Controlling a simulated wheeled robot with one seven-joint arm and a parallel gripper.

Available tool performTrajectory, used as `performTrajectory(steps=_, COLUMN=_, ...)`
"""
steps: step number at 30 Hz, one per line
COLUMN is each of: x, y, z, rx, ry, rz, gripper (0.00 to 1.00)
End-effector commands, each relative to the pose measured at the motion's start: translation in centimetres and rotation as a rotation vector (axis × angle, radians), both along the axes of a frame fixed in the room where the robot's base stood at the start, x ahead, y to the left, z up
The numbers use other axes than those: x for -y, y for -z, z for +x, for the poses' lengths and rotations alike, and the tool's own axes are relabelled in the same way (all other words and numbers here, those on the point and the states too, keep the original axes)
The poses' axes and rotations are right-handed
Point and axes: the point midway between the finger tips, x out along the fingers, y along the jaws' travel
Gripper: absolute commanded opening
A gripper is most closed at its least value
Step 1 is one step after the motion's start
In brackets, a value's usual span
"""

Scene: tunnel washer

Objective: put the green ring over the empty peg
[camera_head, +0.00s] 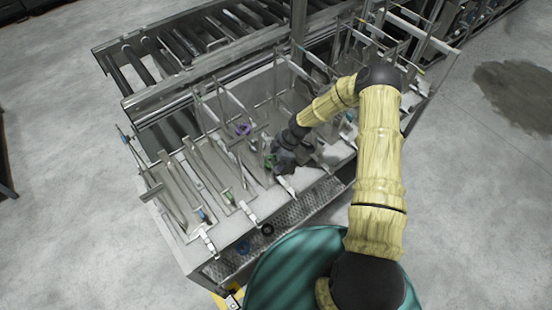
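A green ring (268,162) shows small at the left side of my gripper (276,161), around the middle of the grey washer bench (170,232). My gripper is dark and low over the bench, close to the green ring or touching it. I cannot tell whether the fingers are open or shut on the ring. Several thin pegs and upright rods stand on the bench, and a purple ring (243,129) is just behind and left of my gripper. Which peg is empty is too small to tell, and my gripper and wrist hide part of the bench.
A blue ring (243,247) and a black ring (267,229) lie on the perforated metal shelf (305,203) at the front. A roller conveyor (185,45) runs along the back. Metal frames and rods rise around my arm. Open floor lies to the right.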

Motion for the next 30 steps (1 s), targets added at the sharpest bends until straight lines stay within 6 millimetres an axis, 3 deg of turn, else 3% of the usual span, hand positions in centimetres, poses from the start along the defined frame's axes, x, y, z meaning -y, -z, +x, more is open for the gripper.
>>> performTrajectory(steps=11, x=0.3, y=-0.8, z=0.1, rx=0.002, ry=0.002, rz=0.000, gripper=0.76)
performTrajectory(steps=30, x=4.4, y=-10.4, z=0.1, rx=0.002, ry=0.002, rz=-0.001, gripper=0.76)
